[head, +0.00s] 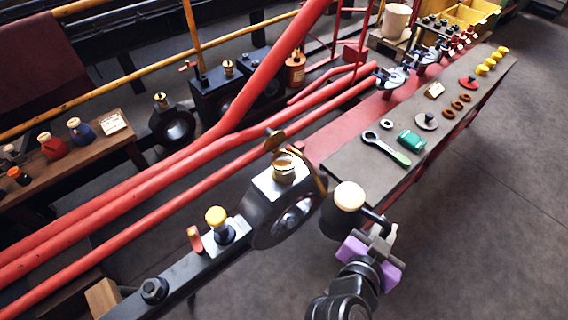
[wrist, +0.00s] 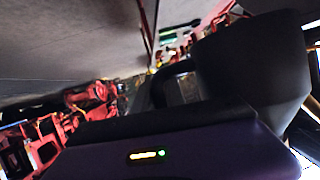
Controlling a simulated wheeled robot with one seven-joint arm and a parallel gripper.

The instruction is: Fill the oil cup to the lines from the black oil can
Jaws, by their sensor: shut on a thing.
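The black oil can (head: 338,222) has a cream top and is held by its side handle in my gripper (head: 372,250), whose purple fingers are shut on it. In the wrist view the dark can (wrist: 250,65) fills the upper right, with its handle at the fingers. The brass oil cup (head: 285,168) stands on the dark metal rod end (head: 265,210), left of and slightly above the can in the head view. A brass flap stands up behind the cup. The can looks roughly upright. The cup's lines and oil level are too small to tell.
A yellow-capped fitting (head: 216,218) and a small red piece stand on the rod. Long red bars (head: 190,160) run behind. A grey bench (head: 440,130) at right holds a spanner (head: 385,148), a green item and rings. A left wooden bench (head: 85,150) holds red and blue cans.

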